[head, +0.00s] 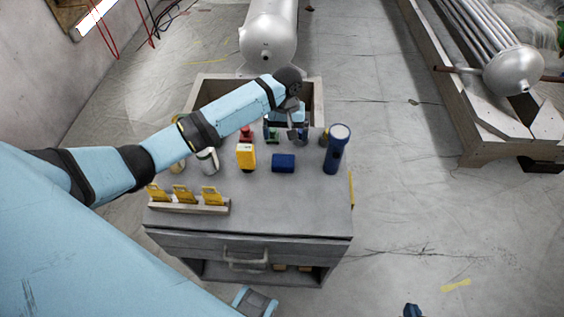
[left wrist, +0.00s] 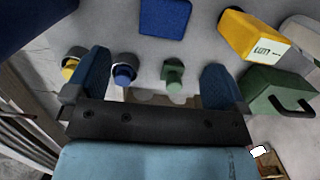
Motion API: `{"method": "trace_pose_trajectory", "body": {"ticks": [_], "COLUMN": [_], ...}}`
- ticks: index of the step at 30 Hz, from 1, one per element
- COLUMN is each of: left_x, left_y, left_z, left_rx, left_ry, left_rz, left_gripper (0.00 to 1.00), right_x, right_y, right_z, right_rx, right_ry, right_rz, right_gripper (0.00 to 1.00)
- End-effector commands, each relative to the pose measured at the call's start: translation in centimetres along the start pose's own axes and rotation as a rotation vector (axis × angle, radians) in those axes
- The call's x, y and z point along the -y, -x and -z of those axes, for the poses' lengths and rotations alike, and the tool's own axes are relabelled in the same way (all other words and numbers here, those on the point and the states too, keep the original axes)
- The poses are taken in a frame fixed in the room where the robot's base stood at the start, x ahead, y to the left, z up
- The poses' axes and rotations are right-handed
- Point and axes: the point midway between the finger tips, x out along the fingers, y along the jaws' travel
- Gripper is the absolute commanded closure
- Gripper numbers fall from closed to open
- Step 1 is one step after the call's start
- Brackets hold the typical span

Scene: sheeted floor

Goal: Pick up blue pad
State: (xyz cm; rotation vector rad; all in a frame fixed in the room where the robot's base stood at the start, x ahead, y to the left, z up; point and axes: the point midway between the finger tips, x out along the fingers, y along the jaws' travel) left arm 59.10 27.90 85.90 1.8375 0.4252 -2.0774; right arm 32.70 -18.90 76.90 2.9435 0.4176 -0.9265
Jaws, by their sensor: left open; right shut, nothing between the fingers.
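The blue pad (head: 283,163) is a small dark blue block lying flat on the grey cabinet top (head: 290,205). It also shows at the top middle of the left wrist view (left wrist: 165,17). My left gripper (head: 298,124) is over the far part of the cabinet top, beyond the pad in the head view. Its two blue fingers are spread wide in the left wrist view (left wrist: 157,84), with nothing held between them; the pad lies past the fingertips. My right gripper (head: 411,311) shows only as dark blue tips at the bottom edge, shut and empty, away from the cabinet.
A yellow box (head: 246,157) stands left of the pad and a blue flashlight (head: 336,150) right of it. Small knobbed items, including a green one (left wrist: 173,75), stand near the left gripper. A rack with yellow tags (head: 187,206) is at front left. The front-right top is clear.

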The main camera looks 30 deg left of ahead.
Motion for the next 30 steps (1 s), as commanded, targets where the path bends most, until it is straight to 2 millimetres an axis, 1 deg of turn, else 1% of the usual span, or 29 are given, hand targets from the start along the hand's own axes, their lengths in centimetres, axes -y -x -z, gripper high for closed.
{"method": "trace_pose_trajectory", "body": {"ticks": [1, 3, 7, 14, 20, 22, 25, 30], "left_x": [0.0, 0.0, 0.0, 0.1, 0.8, 0.7, 0.7, 0.7], "left_y": [-1.3, -2.7, -4.8, -6.4, -9.3, -10.3, -11.0, -11.1], "left_z": [-0.1, -0.1, -0.1, -0.1, -0.5, -0.4, -0.4, -0.4], "left_rx": [0.003, 0.002, 0.002, 0.000, 0.000, -0.001, -0.002, -0.003], "left_ry": [0.000, 0.000, 0.000, -0.002, -0.002, -0.002, -0.002, -0.002], "left_rz": [0.001, 0.000, -0.001, -0.001, 0.000, -0.001, -0.001, -0.002], "left_gripper": [0.00, 0.00, 0.00, 0.00, 0.00, 0.00, 0.00, 0.00], "right_x": [0.0, -0.1, -0.2, -0.3, -0.3, -0.3, -0.3, -0.2], "right_y": [-0.1, -0.2, -0.3, -0.5, -0.6, -0.7, -0.7, -0.8], "right_z": [-0.1, -0.1, 0.0, 0.1, -0.1, -0.2, -0.3, -0.2], "right_rx": [0.000, 0.000, -0.002, -0.003, -0.001, 0.000, 0.002, 0.001], "right_ry": [-0.001, -0.002, -0.003, -0.003, -0.005, -0.006, -0.008, -0.008], "right_rz": [0.000, 0.000, -0.001, -0.003, -0.003, -0.002, -0.002, -0.002], "right_gripper": [1.00, 1.00, 1.00, 1.00, 1.00, 1.00, 1.00, 1.00]}}
